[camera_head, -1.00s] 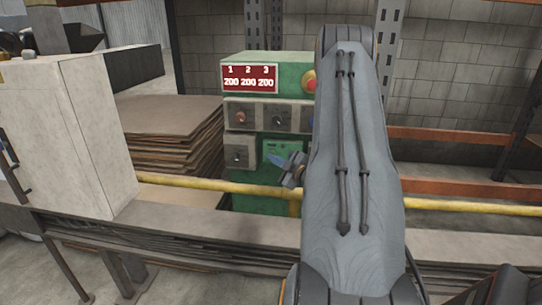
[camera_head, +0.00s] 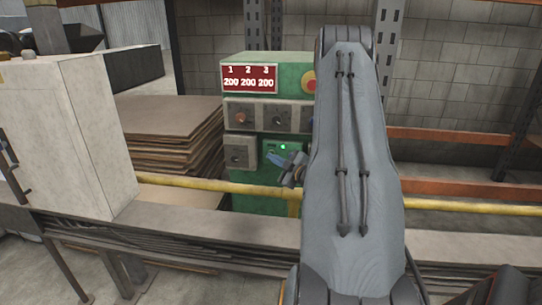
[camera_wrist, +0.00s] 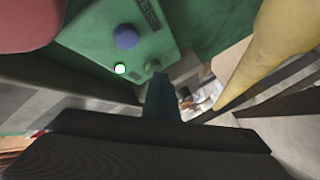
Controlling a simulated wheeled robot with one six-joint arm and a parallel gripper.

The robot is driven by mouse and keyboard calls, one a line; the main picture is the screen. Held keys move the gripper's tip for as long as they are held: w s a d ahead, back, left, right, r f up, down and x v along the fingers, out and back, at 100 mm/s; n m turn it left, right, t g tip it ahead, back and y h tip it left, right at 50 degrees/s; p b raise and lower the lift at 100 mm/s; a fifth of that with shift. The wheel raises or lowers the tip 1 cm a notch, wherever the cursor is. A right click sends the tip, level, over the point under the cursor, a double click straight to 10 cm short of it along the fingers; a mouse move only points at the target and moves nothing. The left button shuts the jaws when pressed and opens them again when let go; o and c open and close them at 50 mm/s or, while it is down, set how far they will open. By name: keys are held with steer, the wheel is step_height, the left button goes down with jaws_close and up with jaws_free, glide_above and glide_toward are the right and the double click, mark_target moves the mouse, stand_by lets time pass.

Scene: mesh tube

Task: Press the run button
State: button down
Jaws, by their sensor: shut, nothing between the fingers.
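A green control cabinet (camera_head: 262,193) stands behind the yellow rail. Its lower green panel (camera_head: 293,158) has a small light (camera_head: 284,146) glowing green. In the wrist view the panel (camera_wrist: 92,36) shows this bright light (camera_wrist: 120,69), a blue button (camera_wrist: 126,37) with a dark label beside it, and a small green round part (camera_wrist: 152,66). I cannot read which one is the run button. My gripper (camera_head: 272,158) is shut and empty, in front of the panel's lower part. In the wrist view my shut fingers (camera_wrist: 160,82) point just below the small green part; contact cannot be told.
A yellow rail (camera_head: 230,187) runs across, close to my gripper, and shows in the wrist view (camera_wrist: 262,52). A red display (camera_head: 249,79), several knobs and a red stop button (camera_head: 311,86) are higher on the cabinet. A pale box (camera_head: 75,135) stands at left.

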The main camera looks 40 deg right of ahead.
steer(key=shift+s+a, duration=0.15)
steer(key=s+a+p, duration=0.1)
steer(key=s+a, duration=0.3)
steer(key=shift+a+p, duration=0.3)
steer(key=shift+p, duration=0.1)
steer(key=shift+w, duration=0.15)
stand_by(0.9)
steer(key=a+r+m+g, duration=0.2)
steer(key=a+m+g, duration=0.2)
steer(key=a+g, duration=0.9)
steer(key=s+a+r+m+g, duration=0.1)
steer(key=s+a+m, duration=0.1)
steer(key=s+a, duration=0.9)
steer(key=s+a+r+m+g+y, duration=0.1)
steer(key=s+a+r+m+g, duration=0.1)
steer(key=s+a, duration=0.9)
steer(key=shift+a+m, duration=0.4)
steer(key=shift+a, duration=0.4)
